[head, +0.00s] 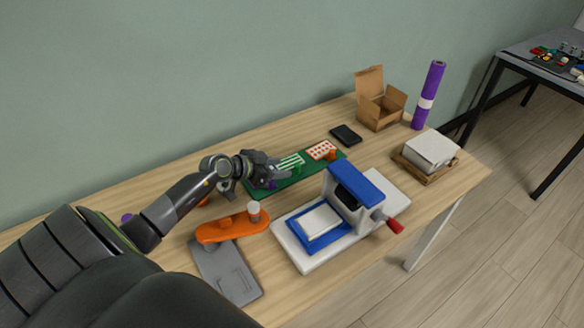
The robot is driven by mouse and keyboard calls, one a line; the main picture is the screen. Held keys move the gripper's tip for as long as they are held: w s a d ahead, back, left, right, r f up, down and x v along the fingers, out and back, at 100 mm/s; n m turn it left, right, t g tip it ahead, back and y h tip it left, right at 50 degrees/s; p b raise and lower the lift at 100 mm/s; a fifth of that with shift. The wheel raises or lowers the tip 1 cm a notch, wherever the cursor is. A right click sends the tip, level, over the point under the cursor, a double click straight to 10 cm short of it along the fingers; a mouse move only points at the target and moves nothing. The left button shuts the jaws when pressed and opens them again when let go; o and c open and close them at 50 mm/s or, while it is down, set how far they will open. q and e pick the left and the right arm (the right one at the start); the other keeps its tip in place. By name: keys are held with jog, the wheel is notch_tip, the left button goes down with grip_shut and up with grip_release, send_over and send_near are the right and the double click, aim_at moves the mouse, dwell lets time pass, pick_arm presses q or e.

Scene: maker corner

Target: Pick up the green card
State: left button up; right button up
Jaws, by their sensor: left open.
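The green card, white with green stripes (291,162), lies on a dark green board (306,173) near the middle of the table. My left gripper (276,171) is open, just left of the card and above the board's left part. It looks empty; I cannot tell whether a finger touches the card. My right gripper is not in view.
A card with red dots (321,150) lies right of the green card. A blue and white press (355,195) stands in front. A cardboard box (378,108) stands behind.

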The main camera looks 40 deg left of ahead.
aim_at(294, 174)
pick_arm(q)
jog(key=b+x, duration=0.1)
jog(key=x, duration=0.5)
jog(key=shift+w+f, duration=0.3)
jog(key=shift+c, duration=0.5)
grip_shut()
